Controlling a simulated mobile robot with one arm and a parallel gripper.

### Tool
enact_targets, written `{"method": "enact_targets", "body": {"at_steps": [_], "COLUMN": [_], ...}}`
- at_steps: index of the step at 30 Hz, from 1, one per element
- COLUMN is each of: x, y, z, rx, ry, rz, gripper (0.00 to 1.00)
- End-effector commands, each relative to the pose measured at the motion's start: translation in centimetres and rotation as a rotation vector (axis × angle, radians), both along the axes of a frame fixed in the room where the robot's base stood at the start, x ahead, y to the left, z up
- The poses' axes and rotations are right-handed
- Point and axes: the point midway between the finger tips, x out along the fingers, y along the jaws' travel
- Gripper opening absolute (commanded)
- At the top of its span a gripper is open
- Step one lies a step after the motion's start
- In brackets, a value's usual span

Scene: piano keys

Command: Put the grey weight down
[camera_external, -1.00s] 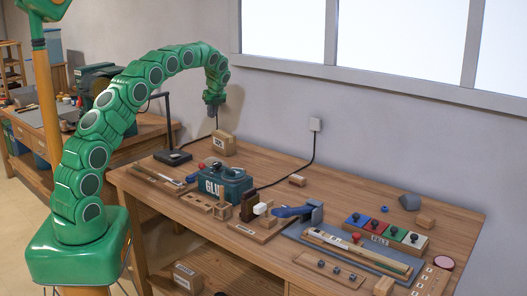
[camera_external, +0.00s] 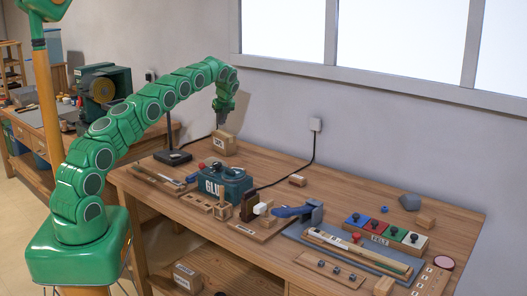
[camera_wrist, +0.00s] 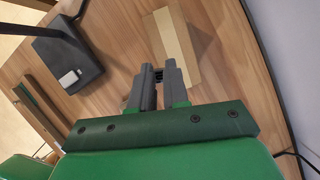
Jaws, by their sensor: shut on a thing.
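My gripper (camera_external: 223,113) is in the air over the back left part of the workbench (camera_external: 330,187), above and close to a cardboard-coloured box (camera_external: 222,145). In the wrist view my gripper (camera_wrist: 157,76) has its two grey fingers close together. A small dark grey piece, the grey weight (camera_wrist: 158,75), shows between the fingertips; most of it is hidden by the fingers. I cannot make out its shape. The box (camera_wrist: 174,42) lies just beyond the fingertips in the wrist view.
A black lamp base (camera_external: 172,157) stands left of the box, and a green glue box (camera_external: 225,184) in front. A grey faceted block (camera_external: 410,202) and felt blocks (camera_external: 385,231) are at the right. Bare wood (camera_wrist: 112,95) lies between lamp base and box.

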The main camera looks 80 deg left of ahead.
Motion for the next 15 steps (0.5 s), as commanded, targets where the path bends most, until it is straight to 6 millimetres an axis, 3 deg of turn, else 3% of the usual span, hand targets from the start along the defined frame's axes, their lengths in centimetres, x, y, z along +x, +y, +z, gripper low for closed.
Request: {"method": "enact_targets", "body": {"at_steps": [3, 15], "x": [0.3, 0.7], "y": [0.5, 1.1], "z": [-1.0, -1.6], "rx": [-0.003, -0.002], "ry": [0.003, 0.003], "rz": [0.001, 0.000], "gripper": [0.00, 0.00]}}
